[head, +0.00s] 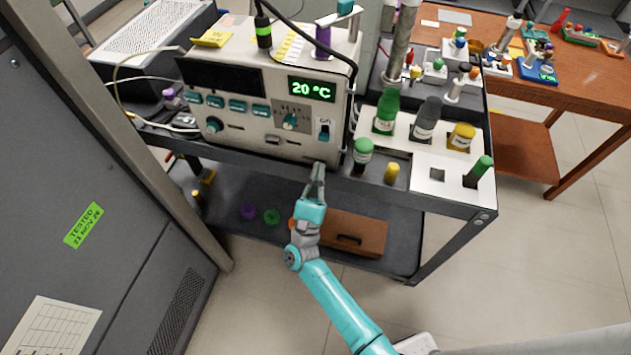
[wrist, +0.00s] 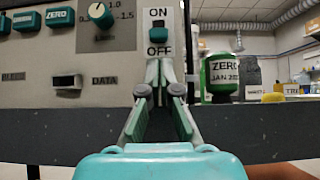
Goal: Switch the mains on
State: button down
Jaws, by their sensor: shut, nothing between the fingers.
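The mains switch (head: 324,132) is on the right of the instrument's front panel, below the green display. In the wrist view the switch (wrist: 158,35) has a teal rocker between the printed words ON above and OFF below. I cannot tell for certain which way it is set. My gripper (head: 318,168) is in front of the panel's lower edge, below the switch. In the wrist view my gripper (wrist: 159,75) is shut and empty, its tips just under the word OFF. I cannot tell whether the tips touch the panel.
The instrument (head: 250,115) has a knob (head: 289,122) and several teal buttons left of the switch. Its display (head: 312,88) reads 20 °C. A green-capped ZERO bottle (wrist: 220,76) stands right of the panel. A brown drawer box (head: 352,235) is on the shelf below.

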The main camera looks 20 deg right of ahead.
aim_at(323, 140)
jog(key=shift+x, duration=2.55)
jog(key=shift+r, duration=0.1)
jog(key=shift+r, duration=1.35)
jog(key=v, duration=1)
jog(key=shift+f, duration=0.25)
jog(key=shift+s, duration=0.1)
